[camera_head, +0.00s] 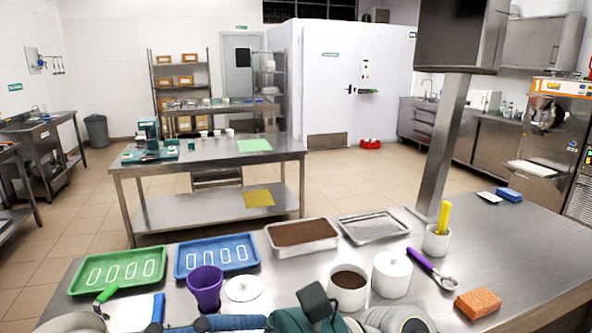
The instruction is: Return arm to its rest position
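Parts of my folded arms lie along the bottom edge of the head view, low in front of the steel worktop (515,235). They include a blue-grey link, a dark teal part with a dark block on it, and pale grey rounded joints to its right. I cannot make out the fingers of either gripper, so whether they hold anything is hidden. The arm parts overlap the near edge of the worktop in the picture. I cannot tell if any part touches it.
Close behind stand a purple cup (206,287), a white lid (243,288), a pot of dark powder (348,288) and a lidded white pot (391,274). A purple-handled scoop (432,268) and orange sponge (478,303) lie right. Green (120,270) and blue (216,255) trays lie left.

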